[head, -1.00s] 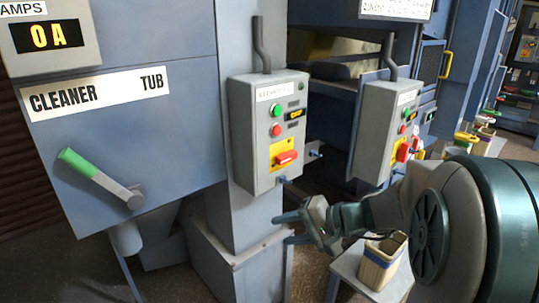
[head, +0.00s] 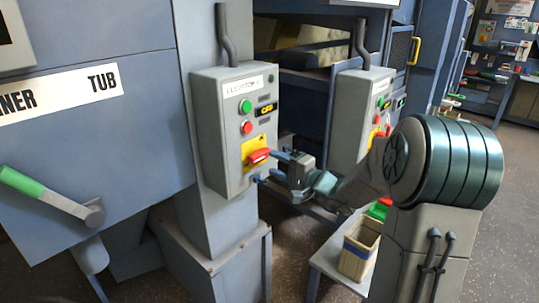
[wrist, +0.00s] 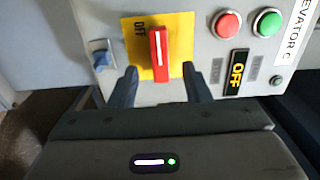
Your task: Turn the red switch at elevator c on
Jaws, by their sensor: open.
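The red switch (head: 258,157) sits on a yellow plate (head: 252,147) on the front of a grey control box (head: 222,130). In the wrist view the red switch (wrist: 159,52) has a white line along it, and "OFF" is printed at the plate's side. The box label (wrist: 296,38) reads "ELEVATOR C", partly cut off. A small display (wrist: 237,71) reads "OFF". My gripper (head: 275,165) is at the switch; in the wrist view its open fingers (wrist: 160,88) stand on either side of the switch's near end. I cannot tell whether they touch it.
A green button (wrist: 268,22) and a red button (wrist: 227,24) are beside the plate. A second grey control box (head: 358,115) stands to the right. A bin (head: 359,250) rests on a low stand below my arm.

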